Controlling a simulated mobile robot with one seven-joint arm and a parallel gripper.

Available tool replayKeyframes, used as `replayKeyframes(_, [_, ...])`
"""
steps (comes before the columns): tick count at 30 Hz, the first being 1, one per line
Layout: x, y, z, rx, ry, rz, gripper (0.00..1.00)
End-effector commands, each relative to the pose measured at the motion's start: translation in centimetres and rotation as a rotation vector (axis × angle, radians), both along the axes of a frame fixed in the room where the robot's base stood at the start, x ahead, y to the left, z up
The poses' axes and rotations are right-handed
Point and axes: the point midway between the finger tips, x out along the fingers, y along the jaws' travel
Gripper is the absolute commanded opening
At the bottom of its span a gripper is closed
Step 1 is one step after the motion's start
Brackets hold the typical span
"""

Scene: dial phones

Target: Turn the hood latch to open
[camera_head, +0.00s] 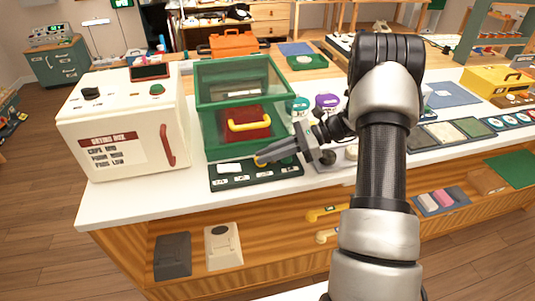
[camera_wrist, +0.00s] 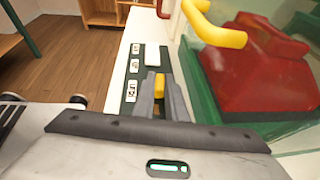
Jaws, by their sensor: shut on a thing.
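My gripper (camera_head: 264,157) reaches over this panel from the right. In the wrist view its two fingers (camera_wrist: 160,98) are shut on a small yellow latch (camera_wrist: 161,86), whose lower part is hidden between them.
A red telephone (camera_wrist: 262,72) sits inside the hood. A cream box with a red handle (camera_head: 128,130) stands at left. An orange toolbox (camera_head: 234,43) is behind. Purple (camera_head: 326,101) and teal items stand right of the hood. The counter's front edge (camera_head: 200,209) is clear.

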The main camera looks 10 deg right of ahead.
Motion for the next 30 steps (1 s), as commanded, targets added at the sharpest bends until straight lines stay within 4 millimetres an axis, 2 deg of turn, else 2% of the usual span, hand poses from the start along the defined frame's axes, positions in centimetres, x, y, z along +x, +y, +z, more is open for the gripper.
replayKeyframes(14, [-0.02, -0.06, -0.10, -0.001, 0.002, 0.013, 0.00])
replayKeyframes(15, [-0.02, -0.05, -0.11, -0.001, 0.002, 0.013, 0.18])
replayKeyframes(17, [-0.01, -0.05, -0.11, -0.001, 0.002, 0.012, 0.29])
replayKeyframes(26, [0.01, -0.06, -0.02, 0.000, 0.001, 0.013, 0.30])
replayKeyframes(30, [-0.01, -0.97, 0.38, -0.001, -0.001, 0.010, 0.30])
